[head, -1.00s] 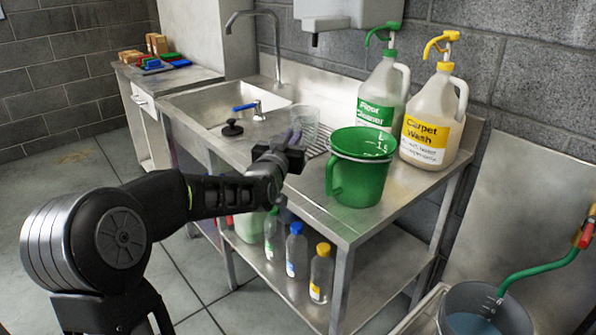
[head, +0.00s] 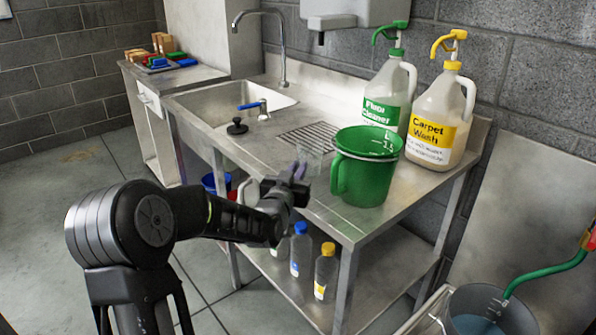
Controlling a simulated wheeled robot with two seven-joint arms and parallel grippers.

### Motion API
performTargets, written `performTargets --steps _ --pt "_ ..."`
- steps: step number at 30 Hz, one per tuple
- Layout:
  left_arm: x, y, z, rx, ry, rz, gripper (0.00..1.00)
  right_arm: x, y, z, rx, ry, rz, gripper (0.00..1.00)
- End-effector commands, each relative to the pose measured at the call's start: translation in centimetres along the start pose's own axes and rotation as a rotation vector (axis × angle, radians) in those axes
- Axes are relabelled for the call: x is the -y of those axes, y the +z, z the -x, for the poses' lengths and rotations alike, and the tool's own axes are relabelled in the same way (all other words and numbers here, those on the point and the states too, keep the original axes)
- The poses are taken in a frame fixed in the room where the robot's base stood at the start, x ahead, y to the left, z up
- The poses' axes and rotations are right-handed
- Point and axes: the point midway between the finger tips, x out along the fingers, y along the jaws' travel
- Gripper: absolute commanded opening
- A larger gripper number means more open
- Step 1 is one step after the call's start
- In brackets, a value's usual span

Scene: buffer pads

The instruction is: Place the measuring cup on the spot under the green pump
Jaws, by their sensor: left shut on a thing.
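The measuring cup (head: 310,156) is clear and faint, above the front part of the steel counter left of the green jug. My left gripper (head: 296,178) is shut on its purplish handle side; the fingers partly hide the grip. The green pump (head: 389,33) tops the white Floor Cleaner bottle (head: 381,98) at the back of the counter, its nozzle pointing left. The spot under it is not clearly marked; a slotted drain grille (head: 316,133) lies left of the bottle. My right gripper is not in view.
A green jug (head: 362,175) with scale marks stands in front of the Floor Cleaner bottle, right of the cup. A Carpet Wash bottle (head: 436,125) with a yellow pump stands beside it. A sink (head: 230,100) with a tap and black plug is on the left.

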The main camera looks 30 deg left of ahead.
Motion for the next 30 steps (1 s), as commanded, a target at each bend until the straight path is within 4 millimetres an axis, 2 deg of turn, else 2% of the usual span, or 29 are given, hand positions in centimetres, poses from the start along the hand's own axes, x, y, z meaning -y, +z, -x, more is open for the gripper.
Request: performTargets --steps 12,13,21,30 --pt "-0.02 0.53 -0.01 -0.003 0.0 -0.001 0.0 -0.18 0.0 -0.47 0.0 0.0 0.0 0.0" --pt "-0.02 0.5 -0.01 -0.003 0.0 -0.001 0.11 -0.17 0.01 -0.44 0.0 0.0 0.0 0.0" --pt "-0.01 0.39 -0.01 -0.003 0.0 0.0 0.32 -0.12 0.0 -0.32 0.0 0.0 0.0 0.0" --pt "0.0 0.19 -0.01 -0.002 0.0 0.0 0.32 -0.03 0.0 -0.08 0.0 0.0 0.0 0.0"
